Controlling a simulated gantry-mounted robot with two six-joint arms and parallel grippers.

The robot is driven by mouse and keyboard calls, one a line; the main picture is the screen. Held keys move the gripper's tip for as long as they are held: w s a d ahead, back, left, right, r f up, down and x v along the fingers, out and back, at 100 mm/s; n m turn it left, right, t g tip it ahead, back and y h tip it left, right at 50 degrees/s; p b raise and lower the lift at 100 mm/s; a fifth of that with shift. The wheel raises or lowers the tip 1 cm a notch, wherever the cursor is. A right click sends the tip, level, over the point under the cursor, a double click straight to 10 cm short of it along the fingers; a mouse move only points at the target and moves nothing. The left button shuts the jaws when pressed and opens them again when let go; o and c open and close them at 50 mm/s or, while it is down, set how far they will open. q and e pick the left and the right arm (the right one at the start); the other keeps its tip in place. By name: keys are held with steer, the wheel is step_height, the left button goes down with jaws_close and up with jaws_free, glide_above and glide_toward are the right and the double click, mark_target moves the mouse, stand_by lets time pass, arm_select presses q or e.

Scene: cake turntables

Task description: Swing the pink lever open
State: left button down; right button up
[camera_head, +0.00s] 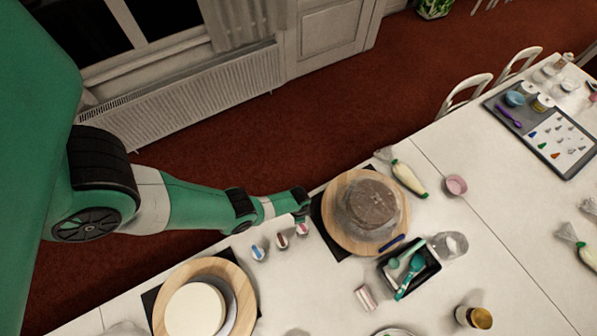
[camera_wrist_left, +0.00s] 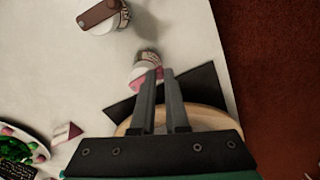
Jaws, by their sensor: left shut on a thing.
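Three small round white units with coloured levers stand in a row at the table's edge. The pink lever (camera_head: 302,229) is on the right-hand unit, beside the round wooden turntable. In the left wrist view the pink lever (camera_wrist_left: 137,83) shows just left of the fingertips, partly hidden by them. My left gripper (camera_head: 303,212) reaches in over that unit, its fingers (camera_wrist_left: 159,74) close together and shut on the pink lever. The exact contact is hidden by the fingers. My right gripper is in neither view.
The brown-red lever (camera_head: 281,241) and blue lever (camera_head: 257,252) stand close to the left. A wooden turntable (camera_head: 335,232) with a covered cake is at the right. Another turntable (camera_head: 243,290) with a white cake is nearer. A black tray (camera_head: 432,268) holds tools.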

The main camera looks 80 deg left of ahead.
arm_select(q)
steer(key=shift+s, duration=0.1)
steer(key=s+d+n, duration=0.2)
steer(key=d+n, duration=0.4)
steer(key=n, duration=1.2)
steer(key=shift+d+n+p, duration=0.2)
steer(key=shift+n+p, duration=0.15)
steer(key=shift+n, duration=0.05)
stand_by(0.5)
steer(key=c, duration=0.9)
jaws_free()
steer(key=shift+r, duration=0.1)
